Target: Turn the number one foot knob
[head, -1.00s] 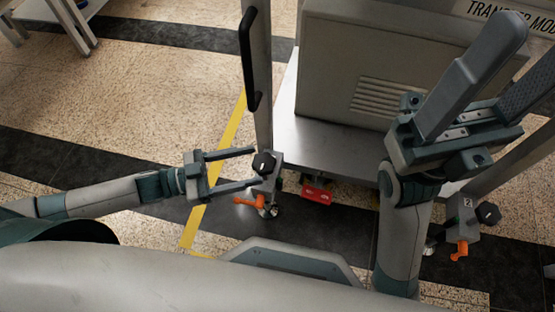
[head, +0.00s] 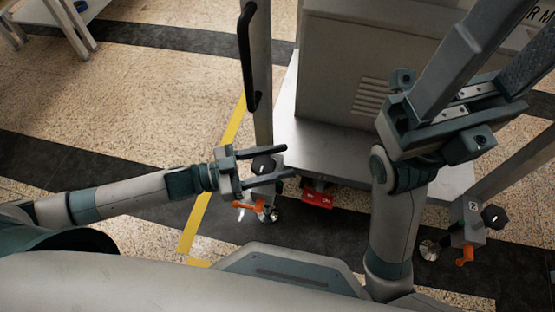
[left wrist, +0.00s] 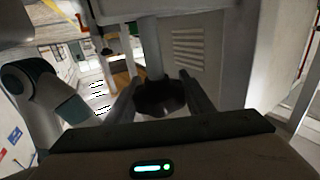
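The near-left foot of the machine carries a black knob (head: 263,165) with a white mark, above an orange lever (head: 248,206). Its number plate is not readable. My left gripper (head: 289,162) is open, with one finger on each side of this knob. In the left wrist view the dark knob (left wrist: 160,98) sits between the two fingers, with slight gaps seeming to remain; contact cannot be told. My right gripper (head: 512,48) is open and empty, raised at the upper right, its fingertips partly out of frame.
A second foot, with plate "2", has a black knob (head: 494,217) and an orange lever (head: 465,256) at the right. A red tag (head: 318,199) hangs under the machine's shelf (head: 330,150). An upright post with a black handle (head: 250,60) stands beyond my left gripper.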

